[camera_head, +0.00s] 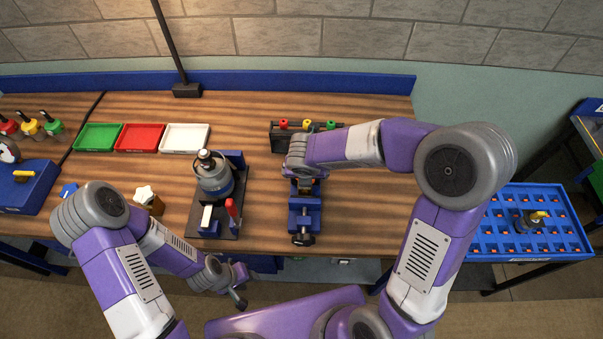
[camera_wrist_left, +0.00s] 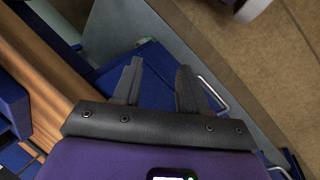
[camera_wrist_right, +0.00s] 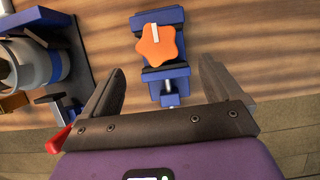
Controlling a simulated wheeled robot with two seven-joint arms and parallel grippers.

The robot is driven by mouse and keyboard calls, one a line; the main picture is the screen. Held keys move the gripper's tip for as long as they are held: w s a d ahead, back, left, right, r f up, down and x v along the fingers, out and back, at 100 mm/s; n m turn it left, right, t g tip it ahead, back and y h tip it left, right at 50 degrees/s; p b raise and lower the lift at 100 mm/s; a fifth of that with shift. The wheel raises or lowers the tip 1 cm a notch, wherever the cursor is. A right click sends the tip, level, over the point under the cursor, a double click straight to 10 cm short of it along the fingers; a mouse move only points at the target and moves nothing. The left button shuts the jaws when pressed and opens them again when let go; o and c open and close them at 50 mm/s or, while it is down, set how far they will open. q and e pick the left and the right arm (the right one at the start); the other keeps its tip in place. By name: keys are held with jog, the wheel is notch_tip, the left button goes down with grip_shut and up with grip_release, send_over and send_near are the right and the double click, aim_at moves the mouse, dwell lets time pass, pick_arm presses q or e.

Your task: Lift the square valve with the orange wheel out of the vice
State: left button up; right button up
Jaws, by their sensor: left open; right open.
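The orange wheel (camera_wrist_right: 157,45) of the valve shows in the right wrist view, star-shaped with a white mark, above the blue vice (camera_wrist_right: 168,73). The valve's body is hidden under the wheel. In the head view the vice (camera_head: 304,222) stands at the table's front, and my right arm hides most of the valve. My right gripper (camera_wrist_right: 162,72) is open above the vice, its fingers apart on either side and nothing between them. My left gripper (camera_head: 240,288) is open and empty in front of the table edge; its two fingers show in the left wrist view (camera_wrist_left: 159,68).
Left of the vice stands a fixture with a grey cylinder (camera_head: 214,178) and a red handle (camera_head: 231,208). A white star-wheeled part (camera_head: 146,195) is farther left. Behind are green, red and white trays (camera_head: 185,138) and a dark rack (camera_head: 279,142). A blue crate (camera_head: 505,250) stands right.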

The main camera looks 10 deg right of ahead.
jog(key=shift+s+f+b+x, duration=0.15)
jog(key=shift+b+x, duration=0.7)
jog(key=shift+x, duration=1.05)
jog(key=shift+s+b+x, duration=0.15)
jog(key=shift+b+x, duration=0.75)
jog(key=shift+x, duration=1.05)
jog(key=shift+s+f+b+x, duration=0.15)
jog(key=shift+b+x, duration=0.7)
jog(key=shift+x, duration=1.05)
jog(key=shift+a+r, duration=0.1)
jog(key=shift+a, duration=0.1)
jog(key=shift+r, duration=0.1)
jog(key=c, duration=1.5)
jog(key=shift+c, duration=0.2)
jog(key=shift+s+r, duration=0.1)
jog(key=shift+s, duration=0.15)
jog(key=shift+r, duration=0.1)
